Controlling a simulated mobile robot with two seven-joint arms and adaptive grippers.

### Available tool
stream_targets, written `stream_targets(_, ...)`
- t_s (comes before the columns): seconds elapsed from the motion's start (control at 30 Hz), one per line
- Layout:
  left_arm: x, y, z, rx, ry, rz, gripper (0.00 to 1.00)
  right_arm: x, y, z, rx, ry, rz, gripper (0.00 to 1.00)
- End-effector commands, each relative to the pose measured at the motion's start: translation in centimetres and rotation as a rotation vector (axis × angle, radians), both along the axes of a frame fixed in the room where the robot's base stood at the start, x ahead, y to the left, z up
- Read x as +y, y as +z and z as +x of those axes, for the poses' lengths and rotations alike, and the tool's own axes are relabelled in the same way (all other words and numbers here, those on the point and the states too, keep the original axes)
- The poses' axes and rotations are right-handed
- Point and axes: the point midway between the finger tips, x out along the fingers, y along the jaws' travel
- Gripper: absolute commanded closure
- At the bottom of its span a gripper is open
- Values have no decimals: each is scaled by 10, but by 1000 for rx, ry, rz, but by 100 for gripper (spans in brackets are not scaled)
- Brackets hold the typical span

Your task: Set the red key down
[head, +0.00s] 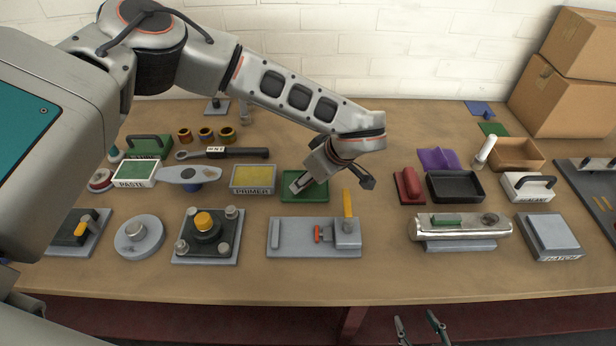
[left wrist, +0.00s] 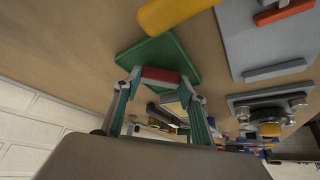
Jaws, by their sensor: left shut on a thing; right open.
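The red key (left wrist: 160,75) shows in the left wrist view as a red block between my left gripper's fingertips. My left gripper (left wrist: 161,84) is shut on it. Behind the key lies the green tray (left wrist: 183,57). In the head view the left gripper is over the green tray (head: 318,196), which it partly covers, and the key is hidden there. I cannot tell whether the key touches the tray. My right gripper (head: 422,328) is open and empty at the bottom of the head view, in front of the table edge.
A grey fixture (head: 285,238) with a yellow lever (head: 348,204) stands just in front of the green tray. A yellow primer box (head: 253,179) is left of it. A red block (head: 408,186) and a black tray (head: 455,187) stand to the right. Bare table lies between.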

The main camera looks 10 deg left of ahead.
Motion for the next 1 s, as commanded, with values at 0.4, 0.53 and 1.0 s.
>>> stream_targets(0.4, 0, -3, 0, -1, 0, 0, 39, 0, -2, 0, 1, 0, 0, 53)
stream_targets(0.53, 0, -3, 0, -1, 0, 0, 39, 0, -1, 0, 1, 0, 0, 53)
stream_targets(1.0, -18, 34, -10, -5, -2, -1, 39, 0, -1, 0, 0, 1, -1, 53)
